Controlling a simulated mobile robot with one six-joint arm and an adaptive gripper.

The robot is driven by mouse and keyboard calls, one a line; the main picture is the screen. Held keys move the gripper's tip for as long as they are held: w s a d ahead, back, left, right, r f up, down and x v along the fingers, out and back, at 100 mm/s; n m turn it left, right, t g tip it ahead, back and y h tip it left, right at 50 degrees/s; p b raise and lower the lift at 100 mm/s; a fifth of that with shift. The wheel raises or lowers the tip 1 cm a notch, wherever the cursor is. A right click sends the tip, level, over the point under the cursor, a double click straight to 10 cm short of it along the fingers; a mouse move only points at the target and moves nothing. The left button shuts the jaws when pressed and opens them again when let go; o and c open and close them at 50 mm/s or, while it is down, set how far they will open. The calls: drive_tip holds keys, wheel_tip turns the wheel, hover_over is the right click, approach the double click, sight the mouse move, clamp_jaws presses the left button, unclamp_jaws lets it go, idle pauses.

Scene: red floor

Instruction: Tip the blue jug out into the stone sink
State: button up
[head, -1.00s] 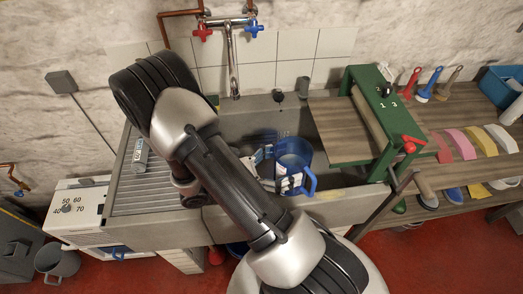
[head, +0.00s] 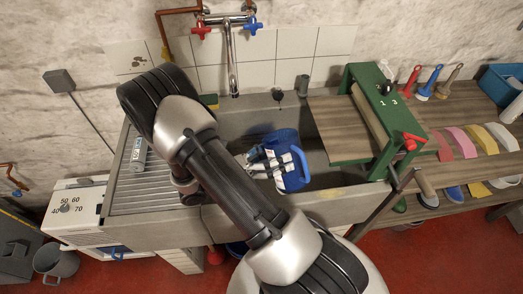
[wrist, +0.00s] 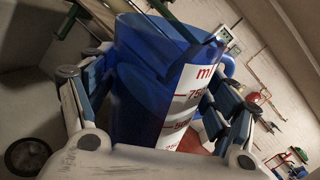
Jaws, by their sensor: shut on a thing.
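The blue jug (head: 291,147) is tilted well over to one side above or within the basin of the grey stone sink (head: 327,176). My gripper (head: 268,163) is shut on it, fingers on either side of its body. In the wrist view the jug (wrist: 140,85) fills the middle, with a white scale marked in red, between the blue-padded fingers of my gripper (wrist: 150,100). A dark round drain (wrist: 27,157) shows on the grey surface at lower left.
A tap (head: 232,60) with red and blue handles hangs over the back of the sink. A green-framed roller press (head: 373,125) with a wooden board borders the sink's right side. A grey cylinder (head: 139,154) lies on the ribbed drainboard (head: 160,190) at left.

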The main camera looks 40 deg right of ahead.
sight(266, 143)
drive_tip(key=shift+w+f+n+b, duration=0.25)
drive_tip(key=shift+w+n, duration=0.25)
drive_tip(key=shift+n, duration=0.3)
drive_tip(key=shift+w+f+n+h, duration=0.15)
drive_tip(key=shift+n+h, duration=0.25)
drive_tip(key=shift+n, duration=0.5)
drive_tip(key=shift+r+n+t, duration=0.3)
drive_tip(key=shift+n+t, duration=0.1)
drive_tip(key=shift+r+n, duration=0.3)
drive_tip(key=shift+n, duration=0.3)
drive_tip(key=shift+w+d+f+n+t+h, duration=0.1)
drive_tip(key=shift+f+n+t+h, duration=0.05)
drive_tip(key=shift+n, duration=0.4)
drive_tip(key=shift+w+f+n+t+h, duration=0.1)
drive_tip(key=shift+f+n+t+h, duration=0.05)
drive_tip(key=shift+n, duration=0.4)
drive_tip(key=shift+w+r+n+t, duration=0.1)
drive_tip(key=shift+r+n+t, duration=0.4)
drive_tip(key=shift+n, duration=0.6)
drive_tip(key=shift+w+d+f+n+t+h+p, duration=0.1)
drive_tip(key=shift+w+f+n+t+h+p, duration=0.1)
drive_tip(key=shift+w+n+p, duration=0.3)
drive_tip(key=shift+w+d+f+n+t+h+p, duration=0.1)
drive_tip(key=shift+w+n+t+h+p, duration=0.15)
drive_tip(key=shift+w+n, duration=0.35)
idle(0.3)
